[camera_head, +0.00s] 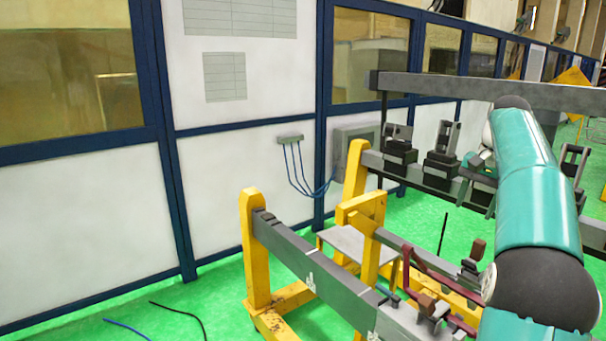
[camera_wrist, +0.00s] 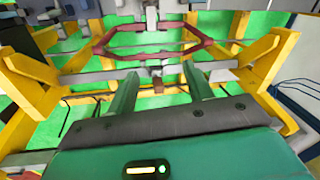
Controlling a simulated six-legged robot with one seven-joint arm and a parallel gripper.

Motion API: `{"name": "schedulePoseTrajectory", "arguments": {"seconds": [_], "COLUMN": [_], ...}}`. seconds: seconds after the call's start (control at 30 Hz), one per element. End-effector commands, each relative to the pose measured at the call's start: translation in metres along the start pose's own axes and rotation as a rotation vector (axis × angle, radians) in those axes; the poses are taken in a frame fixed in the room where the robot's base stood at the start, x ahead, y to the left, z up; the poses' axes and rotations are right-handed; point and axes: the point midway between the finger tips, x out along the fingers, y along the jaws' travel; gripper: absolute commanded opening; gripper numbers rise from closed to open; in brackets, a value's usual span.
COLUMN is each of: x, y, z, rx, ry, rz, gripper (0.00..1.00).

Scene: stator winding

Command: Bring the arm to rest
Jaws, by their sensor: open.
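My teal arm (camera_head: 537,205) reaches up and across the right side of the head view, bent at a dark joint. In the wrist view my gripper (camera_wrist: 160,72) has its two green fingers apart with nothing held between them. Beyond the fingers, a dark red coil frame (camera_wrist: 187,52) lies across the yellow-framed fixture. The coil also shows in the head view (camera_head: 432,267), partly behind the arm. The fingers appear apart from the coil, though the exact gap cannot be told.
A yellow stand (camera_head: 252,240) carries a long grey rail (camera_head: 300,262) with clamps. A second rail behind holds several dark clamp blocks (camera_head: 440,165). A grey beam (camera_head: 450,86) runs above them. White panels (camera_head: 80,230) stand at left; green floor there holds loose cables (camera_head: 180,311).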

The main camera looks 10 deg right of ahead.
Motion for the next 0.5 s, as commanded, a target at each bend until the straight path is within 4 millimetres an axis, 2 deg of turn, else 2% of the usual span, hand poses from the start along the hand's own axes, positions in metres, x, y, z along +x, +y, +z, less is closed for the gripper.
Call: {"name": "schedulePoseTrajectory", "arguments": {"seconds": [0.03, 0.2, 0.33, 0.5], "x": [-0.006, -0.013, -0.013, -0.004], "y": [-0.017, -0.057, -0.076, -0.087], "z": [0.021, 0.084, 0.136, 0.207], "rx": [-0.045, -0.184, -0.289, -0.427], "ry": [0.015, 0.066, 0.106, 0.157], "rz": [0.001, 0.000, -0.005, -0.017], "gripper": [0.51, 0.51, 0.51, 0.51]}}
